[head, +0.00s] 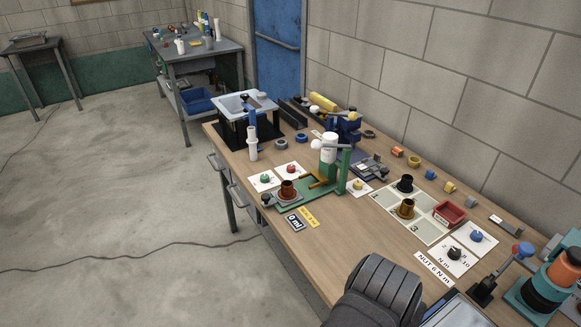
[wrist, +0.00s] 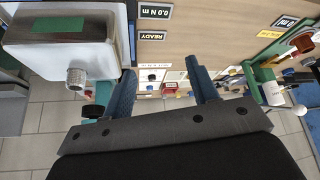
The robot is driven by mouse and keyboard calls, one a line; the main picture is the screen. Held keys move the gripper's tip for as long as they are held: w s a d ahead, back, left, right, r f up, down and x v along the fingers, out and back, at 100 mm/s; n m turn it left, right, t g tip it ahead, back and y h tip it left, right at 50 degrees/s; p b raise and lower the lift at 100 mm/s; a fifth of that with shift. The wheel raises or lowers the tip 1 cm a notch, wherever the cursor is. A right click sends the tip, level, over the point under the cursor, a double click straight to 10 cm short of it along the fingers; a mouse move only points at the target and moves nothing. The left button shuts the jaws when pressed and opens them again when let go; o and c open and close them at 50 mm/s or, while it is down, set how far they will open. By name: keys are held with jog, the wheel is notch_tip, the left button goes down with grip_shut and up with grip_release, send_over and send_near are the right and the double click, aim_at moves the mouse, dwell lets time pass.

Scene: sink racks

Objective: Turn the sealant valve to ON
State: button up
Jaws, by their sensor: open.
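The sealant dispenser stand (head: 342,172) is green and stands mid-bench in the head view, with a white bottle (head: 329,149) on it. An orange lever (head: 318,180) sits low on the stand; I take it for the valve, but its ON mark is not readable. A "0 ml" display (head: 294,222) lies in front. In the wrist view the stand (wrist: 252,82) is at the right edge, partly cut off. My gripper (wrist: 162,88) is open and empty, its two blue-grey fingers apart, well left of the stand. My gripper's fingers do not show in the head view.
Cards with a green knob (head: 265,178) and a red knob (head: 292,168) lie left of the stand. A brown cup (head: 287,190) stands at its front. A white-grey box (wrist: 62,45) is close beside my left finger.

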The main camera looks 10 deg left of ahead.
jog(key=w+d+r+n+t+h, duration=0.1)
jog(key=w+d+r+n+t, duration=0.1)
jog(key=w+d+r, duration=0.7)
jog(key=w+d+r+n+t+h, duration=0.1)
jog(key=w+d+r+n+t, duration=0.1)
jog(key=w+r, duration=1.2)
jog(key=n+g+y, duration=0.2)
jog(key=g+y, duration=0.3)
send_over(291, 167)
jog(key=s, duration=0.7)
notch_tip(291, 167, down, 25)
jog(key=x, duration=1.1)
jog(key=d+x, duration=0.1)
jog(key=x, duration=0.5)
jog(key=shift+w, duration=0.25)
jog(key=c, duration=1)
